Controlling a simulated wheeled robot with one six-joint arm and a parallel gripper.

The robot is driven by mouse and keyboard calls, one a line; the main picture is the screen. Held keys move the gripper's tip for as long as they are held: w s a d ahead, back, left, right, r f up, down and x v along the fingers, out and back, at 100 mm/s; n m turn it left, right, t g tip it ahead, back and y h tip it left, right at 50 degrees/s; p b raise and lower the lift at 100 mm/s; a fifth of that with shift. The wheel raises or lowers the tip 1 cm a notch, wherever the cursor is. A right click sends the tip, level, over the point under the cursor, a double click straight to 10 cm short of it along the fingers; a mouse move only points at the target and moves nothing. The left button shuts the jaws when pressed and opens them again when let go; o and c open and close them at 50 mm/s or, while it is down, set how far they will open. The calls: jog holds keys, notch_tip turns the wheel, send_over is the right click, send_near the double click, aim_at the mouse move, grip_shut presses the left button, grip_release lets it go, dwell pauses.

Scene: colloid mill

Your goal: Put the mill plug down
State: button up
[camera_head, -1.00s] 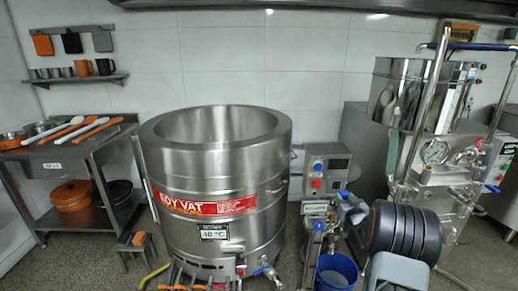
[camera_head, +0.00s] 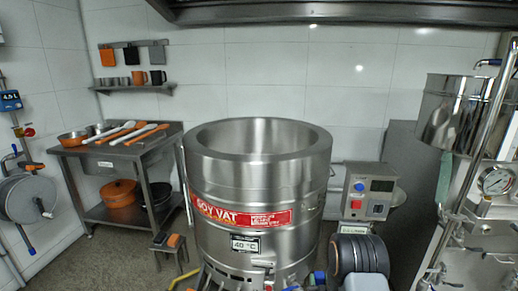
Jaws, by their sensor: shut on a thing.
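The mill plug cannot be made out in the current view. My gripper is not visible; only a dark ribbed part of my arm (camera_head: 358,256) and a grey link show at the bottom, right of centre. They stand in front of the mill's lower part. The mill's grey control box (camera_head: 369,191) shows above my arm, with a small screen, a red button and a blue switch. A label under it is partly covered by my arm.
A large steel soy vat (camera_head: 255,190) stands in the centre. A steel side table (camera_head: 92,148) with pans and utensils is at the left, with a small stool (camera_head: 167,247) nearby. A hose reel (camera_head: 30,198) hangs at the far left. Steel equipment with a gauge (camera_head: 496,180) stands at the right.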

jog(key=a+f+y, duration=0.1)
jog(key=a+f, duration=0.1)
jog(key=a, duration=0.2)
jog(key=s+r+p, duration=0.2)
jog(key=r+p, duration=0.4)
jog(key=r, duration=0.2)
jog(key=s+r+n+p, duration=0.1)
jog(key=s+r+p, duration=0.1)
jog(key=r+p, duration=0.5)
jog(key=shift+s+a+r+y, duration=0.15)
jog(key=shift+s+r+y, duration=0.15)
jog(key=shift+r, duration=0.05)
